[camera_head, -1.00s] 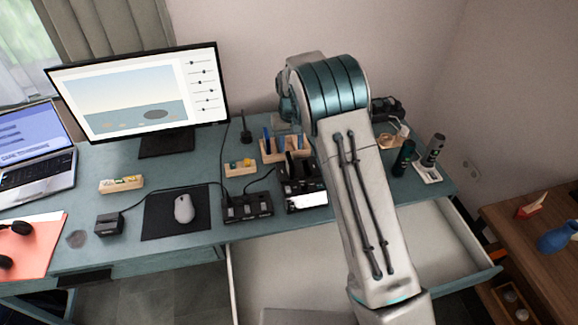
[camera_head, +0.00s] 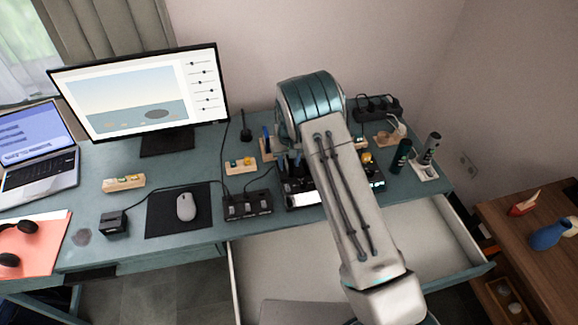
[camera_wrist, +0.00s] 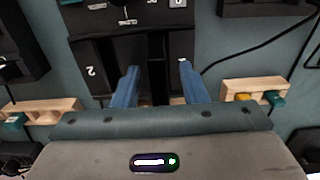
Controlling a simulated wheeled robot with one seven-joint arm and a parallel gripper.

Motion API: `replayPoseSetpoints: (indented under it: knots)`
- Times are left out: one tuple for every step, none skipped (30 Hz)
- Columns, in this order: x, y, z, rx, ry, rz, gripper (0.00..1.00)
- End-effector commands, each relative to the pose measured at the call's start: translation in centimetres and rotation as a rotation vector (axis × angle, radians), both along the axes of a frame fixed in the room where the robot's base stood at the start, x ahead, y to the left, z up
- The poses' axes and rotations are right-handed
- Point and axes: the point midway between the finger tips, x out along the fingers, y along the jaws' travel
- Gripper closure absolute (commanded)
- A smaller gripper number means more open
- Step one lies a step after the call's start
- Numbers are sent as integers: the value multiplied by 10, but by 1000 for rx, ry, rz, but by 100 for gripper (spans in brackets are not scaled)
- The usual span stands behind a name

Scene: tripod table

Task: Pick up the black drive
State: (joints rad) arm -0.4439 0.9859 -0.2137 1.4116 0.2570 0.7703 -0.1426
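A black dock-like unit (camera_head: 300,198) with a white front panel stands on the desk, partly hidden by my arm. In the wrist view, a black slotted block (camera_wrist: 90,62) with a white "2" lies under my gripper (camera_wrist: 158,72). Dark slabs or slots show between and beyond the fingers; I cannot tell which one is the black drive. My gripper's two blue fingers are apart, with a dark gap between them and no clear contact.
Wooden holders (camera_wrist: 254,88) (camera_wrist: 40,112) flank the gripper. A black switch box (camera_head: 247,206) with a cable, a mouse (camera_head: 186,207) and a monitor (camera_head: 140,95) are to the left. Bottles (camera_head: 401,156) stand to the right. An open drawer (camera_head: 275,262) juts out in front.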

Motion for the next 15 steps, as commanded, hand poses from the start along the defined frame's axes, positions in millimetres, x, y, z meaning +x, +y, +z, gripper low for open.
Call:
replayPoseSetpoints:
  knots:
    - [0, 0, 0, 0, 0, 0, 61]
    - [0, 0, 0, 0, 0, 0, 69]
    - [0, 0, 0, 0, 0, 0, 80]
    - [0, 0, 0, 0, 0, 0, 89]
    - [0, 0, 0, 0, 0, 0, 97]
    - [0, 0, 0, 0, 0, 0, 100]
    - [0, 0, 0, 0, 0, 0, 100]
    - [0, 0, 0, 0, 0, 0, 100]
    - [0, 0, 0, 0, 0, 0, 100]
    - [0, 0, 0, 0, 0, 0, 100]
    - [0, 0, 1, 0, 0, 0, 100]
    - [0, 0, 1, 0, 0, 0, 100]
    - [0, 0, 1, 0, 0, 0, 100]
    - [0, 0, 1, 0, 0, 0, 100]
    - [0, 0, 1, 0, 0, 0, 100]
